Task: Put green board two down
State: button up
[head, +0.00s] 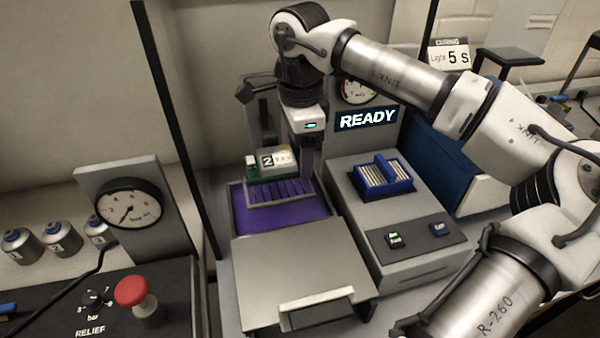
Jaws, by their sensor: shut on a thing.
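My gripper (303,160) points down over the purple bay in the middle of the head view and is shut on green board two (252,169). The board shows a green edge and a pale label with a 2 on it. It is held roughly level just above a slotted purple rack (278,192). Whether the board touches the rack cannot be told from this angle. My gripper hides part of the board's right end and the far finger.
A grey drawer-like cover (300,262) lies in front of the purple bay (255,220). To the right stands a grey unit with a blue rack (384,174), buttons (396,240) and a READY display (367,119). A dark post (178,125) and red knob (131,290) are left.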

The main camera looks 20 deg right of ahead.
aim_at(300, 182)
jog(key=shift+f+b, duration=1.1)
jog(key=shift+f, duration=0.85)
jog(key=shift+s+f+b, duration=0.1)
jog(key=shift+f+b, duration=0.45)
jog(key=shift+f, duration=0.1)
jog(key=o, duration=1)
jog(key=shift+f, duration=0.1)
jog(key=shift+o, duration=0.2)
jog(key=shift+r+p, duration=0.45)
jog(key=shift+r, duration=0.15)
notch_tip(300, 182, up, 12)
jog(key=b, duration=0.1)
jog(key=shift+r, duration=0.2)
